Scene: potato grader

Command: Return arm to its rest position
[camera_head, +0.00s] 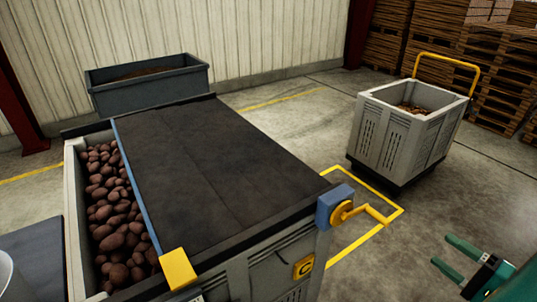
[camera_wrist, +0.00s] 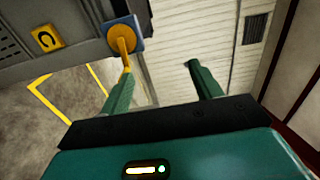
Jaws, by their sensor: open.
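My gripper (camera_head: 457,258) is at the lower right of the head view, with its two green fingers apart and nothing between them. In the wrist view my gripper (camera_wrist: 155,84) also shows spread and empty. It is to the right of the potato bin (camera_head: 262,262), apart from it. The bin has a dark cover (camera_head: 215,170) drawn over most of its top. Brown potatoes (camera_head: 112,215) show in the uncovered strip at the left. A yellow crank handle (camera_head: 365,211) sits on a blue block at the bin's right corner; it also shows in the wrist view (camera_wrist: 124,42).
A grey wheeled bin (camera_head: 385,140) with a yellow handle (camera_head: 450,66) stands at the right, partly filled. A dark grey container (camera_head: 150,94) stands by the wall. Pallet stacks (camera_head: 492,60) fill the back right. The floor between the bins is clear, with yellow lines.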

